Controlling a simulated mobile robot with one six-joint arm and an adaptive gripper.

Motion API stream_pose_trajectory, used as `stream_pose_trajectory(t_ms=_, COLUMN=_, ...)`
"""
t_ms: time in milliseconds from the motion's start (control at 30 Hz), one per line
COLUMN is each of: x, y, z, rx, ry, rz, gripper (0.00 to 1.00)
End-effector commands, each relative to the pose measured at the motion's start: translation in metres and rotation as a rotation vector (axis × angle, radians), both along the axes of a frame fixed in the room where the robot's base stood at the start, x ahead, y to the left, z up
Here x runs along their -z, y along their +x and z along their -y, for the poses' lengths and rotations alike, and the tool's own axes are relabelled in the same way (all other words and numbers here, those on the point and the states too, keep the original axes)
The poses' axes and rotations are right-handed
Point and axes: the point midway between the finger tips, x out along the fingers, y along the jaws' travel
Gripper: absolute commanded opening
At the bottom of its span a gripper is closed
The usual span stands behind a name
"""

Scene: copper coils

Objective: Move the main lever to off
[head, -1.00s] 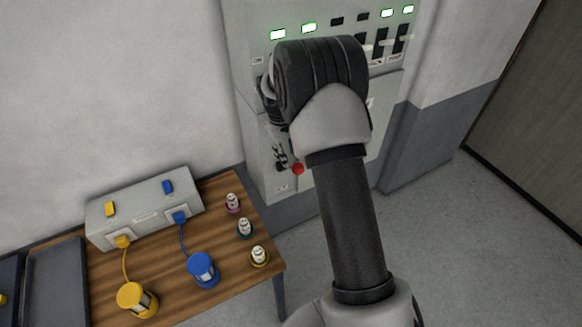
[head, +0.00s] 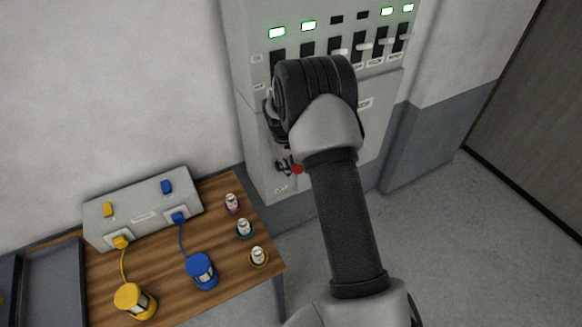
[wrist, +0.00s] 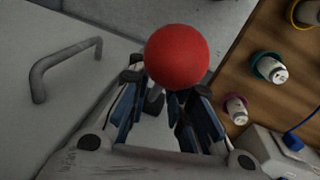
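The main lever has a red ball knob (head: 298,169), low on the front of the grey cabinet. In the wrist view the red knob (wrist: 178,57) is large, just beyond the fingertips, with its short grey stem running down between the fingers. My gripper (wrist: 158,104) is open, with one finger on each side of the stem. I cannot tell whether either finger touches it. In the head view my gripper (head: 283,163) is beside the knob on its left, partly hidden by my arm.
The cabinet (head: 268,178) has a row of switches (head: 361,50) under green lamps higher up. A bent handle (wrist: 66,68) is on its front. A wooden table (head: 222,287) with a grey socket box (head: 143,212), plugs and small coloured-base parts stands left. The floor at right is clear.

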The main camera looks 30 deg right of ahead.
Motion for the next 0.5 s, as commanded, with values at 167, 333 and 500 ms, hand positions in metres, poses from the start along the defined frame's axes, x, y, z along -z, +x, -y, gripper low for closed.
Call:
stream_pose_trajectory(t_ms=167, x=-0.0002, y=0.0, z=-0.0001, rx=0.0, ry=0.0, rz=0.0, gripper=0.04)
stream_pose_trajectory(t_ms=333, x=-0.0002, y=-0.0001, z=-0.0001, rx=0.0, ry=0.0, rz=0.0, gripper=0.0)
stream_pose_trajectory(t_ms=500, x=-0.0002, y=-0.0002, z=-0.0001, rx=0.0, ry=0.0, rz=0.0, gripper=0.0)
